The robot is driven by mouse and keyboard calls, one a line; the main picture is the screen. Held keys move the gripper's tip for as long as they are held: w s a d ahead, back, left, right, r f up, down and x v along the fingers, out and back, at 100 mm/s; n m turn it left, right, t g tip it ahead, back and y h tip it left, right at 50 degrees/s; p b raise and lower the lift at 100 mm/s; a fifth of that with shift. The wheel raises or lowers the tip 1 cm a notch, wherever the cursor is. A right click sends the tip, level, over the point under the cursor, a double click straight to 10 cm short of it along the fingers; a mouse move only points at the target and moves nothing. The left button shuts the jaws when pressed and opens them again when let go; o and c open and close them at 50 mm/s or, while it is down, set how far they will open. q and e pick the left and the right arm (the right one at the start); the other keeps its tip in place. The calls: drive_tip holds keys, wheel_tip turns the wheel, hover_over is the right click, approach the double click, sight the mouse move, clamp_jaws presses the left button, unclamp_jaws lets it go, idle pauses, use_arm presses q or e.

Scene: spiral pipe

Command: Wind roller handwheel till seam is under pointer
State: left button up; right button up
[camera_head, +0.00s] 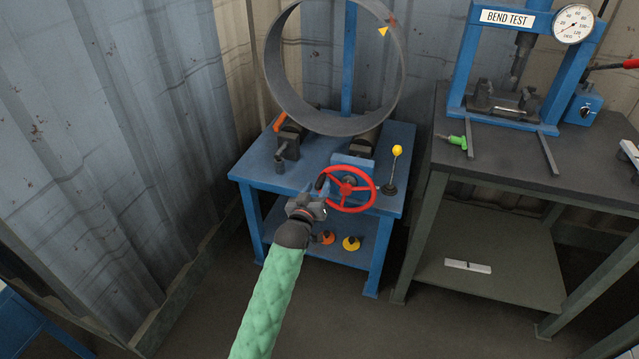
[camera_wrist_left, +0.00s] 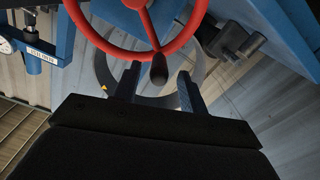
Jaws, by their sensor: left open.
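The red handwheel (camera_head: 347,189) is on the front of the blue roller stand (camera_head: 283,182). Its rim also crosses the top of the left wrist view (camera_wrist_left: 111,44). A dark handle knob (camera_wrist_left: 159,69) sticks out from the rim. My left gripper (camera_head: 316,196) is at the wheel's left side, open, its two fingers (camera_wrist_left: 158,88) on either side of the knob's end without visible grip. The large grey pipe ring (camera_head: 340,124) stands on the rollers. A yellow triangular pointer (camera_head: 383,31) shows at its upper right, with a small reddish mark (camera_head: 393,21) close by. I cannot make out a clear seam line.
A lever with a yellow ball (camera_head: 397,150) stands right of the wheel. Orange and yellow items (camera_head: 351,243) sit on the lower shelf. A dark bench (camera_head: 590,182) with a bend-test press (camera_head: 552,129) is on the right. Corrugated walls close in left and behind.

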use_arm(q)
drive_tip(key=shift+x, duration=1.55)
clamp_jaws()
